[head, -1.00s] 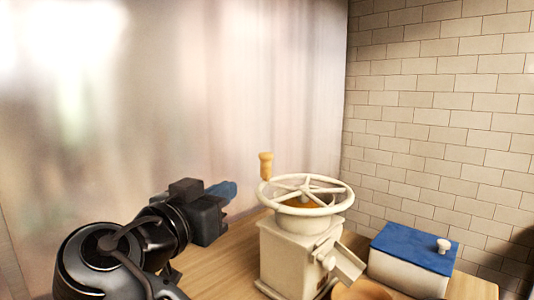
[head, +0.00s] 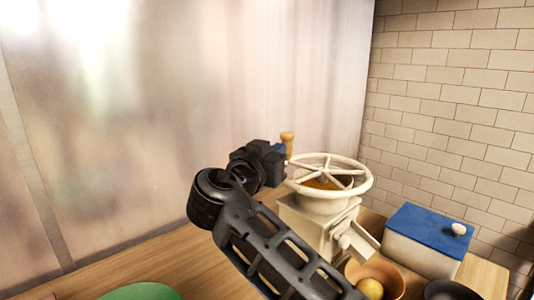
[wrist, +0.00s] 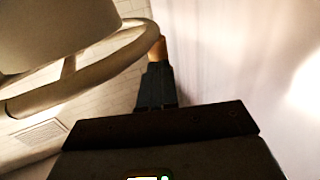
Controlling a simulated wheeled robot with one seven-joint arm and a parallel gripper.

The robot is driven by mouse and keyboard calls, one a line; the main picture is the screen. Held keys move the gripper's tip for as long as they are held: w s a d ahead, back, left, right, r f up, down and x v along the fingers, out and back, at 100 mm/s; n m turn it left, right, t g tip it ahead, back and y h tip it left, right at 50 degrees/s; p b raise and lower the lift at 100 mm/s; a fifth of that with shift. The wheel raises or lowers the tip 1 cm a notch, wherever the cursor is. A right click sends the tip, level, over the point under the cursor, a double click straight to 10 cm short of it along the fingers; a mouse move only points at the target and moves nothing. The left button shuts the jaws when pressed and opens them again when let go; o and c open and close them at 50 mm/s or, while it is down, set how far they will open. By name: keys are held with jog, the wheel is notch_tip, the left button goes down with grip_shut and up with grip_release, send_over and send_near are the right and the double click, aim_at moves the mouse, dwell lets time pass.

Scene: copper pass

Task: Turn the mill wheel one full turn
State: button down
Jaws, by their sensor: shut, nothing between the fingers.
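The mill (head: 318,222) is a cream body with a spoked cream wheel (head: 366,190) lying flat on top. A wooden handle (head: 288,139) stands upright on the wheel's rim, at its far left in the head view. My gripper (head: 280,150) is shut and empty right by the handle. In the wrist view, its dark fingers (wrist: 156,84) point at the wooden handle (wrist: 157,47), with the wheel rim (wrist: 100,77) to the left. I cannot tell whether the fingertips touch the handle; they partly hide its lower part.
A white box with a blue lid (head: 428,230) stands right of the mill. A brown bowl (head: 393,275) with a yellow fruit and a dark bowl (head: 450,290) are in front. A green dish (head: 140,292) sits at the front left. A tiled wall (head: 450,100) rises behind.

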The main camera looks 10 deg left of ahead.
jog(key=shift+w+d, duration=0.15)
jog(key=shift+w, duration=0.35)
jog(key=shift+f, duration=0.15)
jog(key=b, duration=0.1)
jog(key=h+b, duration=0.1)
jog(key=shift+w+f+m+b, duration=0.2)
jog(key=shift+w+m+b, duration=0.05)
jog(key=shift+m+b, duration=0.1)
jog(key=shift+w+m+g+h+b, duration=0.35)
jog(key=shift+h+b, duration=0.25)
jog(key=shift+b, duration=0.45)
jog(key=shift+w+d+r+m+g+h+b, duration=0.1)
jog(key=shift+w+r+m+g+h+b, duration=0.1)
jog(key=shift+r+m+g+h+b, duration=0.3)
jog(key=shift+f+t, duration=0.2)
jog(key=shift+t, duration=0.05)
jog(key=shift+s, duration=0.1)
